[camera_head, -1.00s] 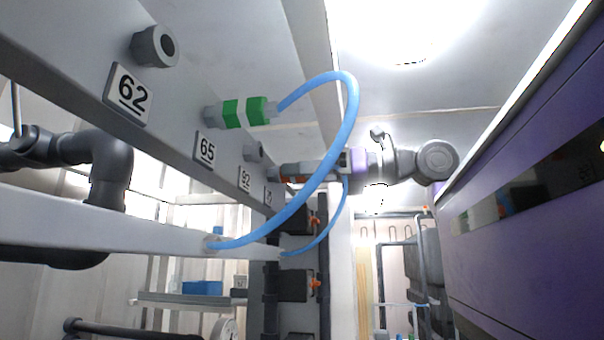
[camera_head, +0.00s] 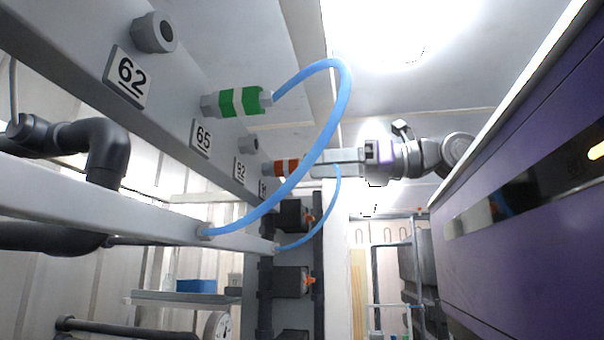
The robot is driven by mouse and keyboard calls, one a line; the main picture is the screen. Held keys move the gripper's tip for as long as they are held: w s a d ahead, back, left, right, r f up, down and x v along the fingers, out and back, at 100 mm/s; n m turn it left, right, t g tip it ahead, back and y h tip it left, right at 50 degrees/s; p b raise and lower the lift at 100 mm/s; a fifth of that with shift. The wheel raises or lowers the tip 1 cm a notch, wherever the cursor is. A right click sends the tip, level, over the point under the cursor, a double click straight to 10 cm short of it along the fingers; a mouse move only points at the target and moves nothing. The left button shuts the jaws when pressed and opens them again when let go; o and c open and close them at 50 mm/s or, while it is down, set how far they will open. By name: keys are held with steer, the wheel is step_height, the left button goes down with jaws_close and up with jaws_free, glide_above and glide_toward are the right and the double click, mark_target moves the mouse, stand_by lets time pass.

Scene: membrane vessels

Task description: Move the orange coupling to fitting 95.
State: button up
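The orange coupling (camera_head: 288,167) has a pale band and sits at the wall panel at the far end of the row of fittings. A thin blue hose (camera_head: 333,205) runs from near its right end down to the rail. The number plate below it (camera_head: 263,188) is too small and covered to read. An empty grey fitting (camera_head: 249,145) is just nearer, above a plate that looks like 92 (camera_head: 240,170). My gripper (camera_head: 318,164) points left at the coupling's right end. Its fingers overlap the hose end; their opening and any contact cannot be made out.
A green coupling (camera_head: 238,102) with a thick blue hose (camera_head: 340,100) is at plate 65 (camera_head: 201,137); this hose arcs in front of my gripper. A purple cabinet (camera_head: 530,220) stands close on the right.

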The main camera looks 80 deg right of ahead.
steer(key=shift+s+d, duration=0.1)
steer(key=shift+s, duration=1)
